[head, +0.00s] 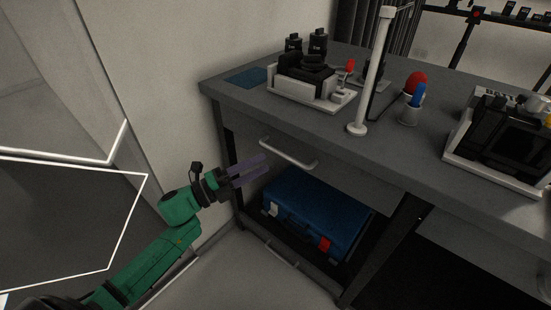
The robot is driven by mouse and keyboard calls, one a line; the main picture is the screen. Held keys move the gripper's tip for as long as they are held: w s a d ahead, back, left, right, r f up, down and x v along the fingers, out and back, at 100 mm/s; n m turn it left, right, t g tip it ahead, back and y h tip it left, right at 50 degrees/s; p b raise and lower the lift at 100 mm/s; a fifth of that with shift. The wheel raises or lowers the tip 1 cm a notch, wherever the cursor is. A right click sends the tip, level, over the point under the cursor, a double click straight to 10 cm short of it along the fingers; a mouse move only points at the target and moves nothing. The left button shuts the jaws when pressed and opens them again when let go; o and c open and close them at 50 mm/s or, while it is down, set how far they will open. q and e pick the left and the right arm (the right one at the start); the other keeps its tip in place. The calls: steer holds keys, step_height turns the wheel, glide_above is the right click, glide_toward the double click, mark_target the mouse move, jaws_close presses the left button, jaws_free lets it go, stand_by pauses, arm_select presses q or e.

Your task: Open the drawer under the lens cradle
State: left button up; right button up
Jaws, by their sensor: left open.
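A drawer under the grey tabletop shows a pale bar handle (287,155) below the table's front edge. The drawer looks closed; its front is in dark shadow. Above it on the table sits a light tray (320,99) with black camera or lens parts (303,67); I cannot tell which part is the lens cradle. My left gripper (266,168) is open and empty, just left of the handle and slightly below it, with its fingers pointing right. It seems apart from the handle. My right gripper is not in view.
A blue case (316,212) lies on the shelf below the drawer. A white post (372,75), a cup (410,113) with red and blue items, and a second tray with black equipment (508,138) stand on the tabletop. Table leg (386,250) stands right of the case. Floor in front is clear.

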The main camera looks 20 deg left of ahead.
mark_target(281, 155)
arm_select(q)
steer(key=x, duration=0.5)
steer(key=shift+s+d+r, duration=0.1)
steer(key=shift+d+r, duration=0.1)
steer(key=shift+d, duration=0.05)
steer(key=shift+w+d, duration=0.1)
steer(key=shift+w, duration=0.1)
jaws_close()
steer(key=shift+f, duration=0.1)
stand_by(0.7)
